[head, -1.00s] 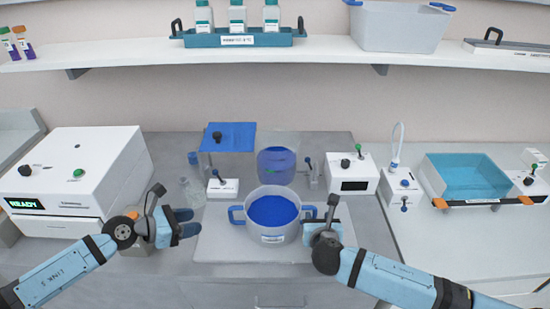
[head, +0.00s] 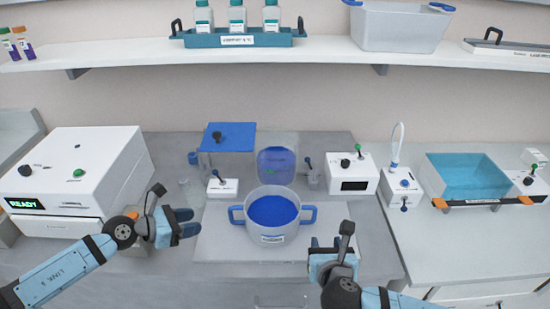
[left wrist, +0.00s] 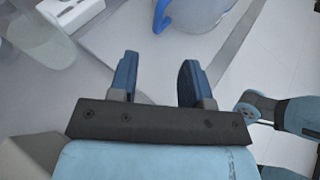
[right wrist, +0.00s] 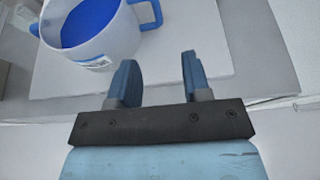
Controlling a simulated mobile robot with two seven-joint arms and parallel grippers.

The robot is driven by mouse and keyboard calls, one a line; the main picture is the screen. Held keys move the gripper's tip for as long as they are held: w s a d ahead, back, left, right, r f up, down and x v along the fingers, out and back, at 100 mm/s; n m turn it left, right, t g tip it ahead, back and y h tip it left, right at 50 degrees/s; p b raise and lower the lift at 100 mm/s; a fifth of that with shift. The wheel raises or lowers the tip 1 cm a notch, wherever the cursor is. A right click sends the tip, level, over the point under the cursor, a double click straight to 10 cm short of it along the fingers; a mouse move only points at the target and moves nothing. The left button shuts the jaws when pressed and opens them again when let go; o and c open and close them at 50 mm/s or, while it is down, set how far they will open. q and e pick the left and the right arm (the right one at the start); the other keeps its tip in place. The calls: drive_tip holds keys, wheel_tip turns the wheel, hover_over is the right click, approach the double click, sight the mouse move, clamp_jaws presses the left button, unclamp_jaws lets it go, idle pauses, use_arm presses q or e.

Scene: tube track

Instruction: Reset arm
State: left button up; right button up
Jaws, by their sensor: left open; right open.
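My left gripper (head: 187,222) is open and empty over the grey bench, left of the white board. Its two fingers stand apart in the left wrist view (left wrist: 159,78). My right gripper (head: 325,243) is open and empty near the right front of the board. Its fingers also show apart in the right wrist view (right wrist: 158,80). A white pot (head: 272,235) with blue handles and blue contents stands upright on the board between the grippers. The right wrist view shows the pot (right wrist: 115,45) ahead and left of the right fingers, apart from them.
The white board (head: 220,245) lies on the bench. A white box reading READY (head: 90,170) stands at left. A blue-lidded stand (head: 230,135), a clear vessel with blue liquid (head: 276,163), and a small white device (head: 352,175) stand behind. A blue tray (head: 468,178) is at right.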

use_arm(q)
drive_tip(key=s+d+r+n+t+h+p, duration=0.1)
drive_tip(key=s+d+n+t+h+p, duration=0.15)
drive_tip(key=s+d+n, duration=0.55)
use_arm(e)
drive_tip(key=s+a+f+m+g+y+p, duration=0.25)
drive_tip(key=s+f+m+y, duration=0.4)
drive_tip(key=m, duration=1.05)
use_arm(q)
drive_tip(key=s+a+f+m+y, duration=0.2)
drive_tip(key=s+m, duration=0.4)
drive_tip(key=m, duration=0.6)
drive_tip(key=s+a+f+m+y+p, duration=0.1)
drive_tip(key=s+f+m+y, duration=0.4)
drive_tip(key=m, duration=0.7)
drive_tip(key=s+a+f+m+y+p, duration=0.1)
drive_tip(key=s+a+f+m+y, duration=0.2)
drive_tip(key=s+m, duration=0.3)
drive_tip(key=m+t, duration=0.1)
drive_tip(key=m, duration=0.4)
drive_tip(key=shift+s+f+m, duration=0.2)
drive_tip(key=shift+s+m, duration=0.1)
drive_tip(key=shift+m, duration=0.1)
use_arm(e)
drive_tip(key=s+d+f+m+h, duration=0.3)
drive_tip(key=s+d+m, duration=0.7)
drive_tip(key=m, duration=0.6)
drive_tip(key=shift+s+d+f, duration=0.2)
drive_tip(key=shift+s+f, duration=0.25)
drive_tip(key=shift+s, duration=0.15)
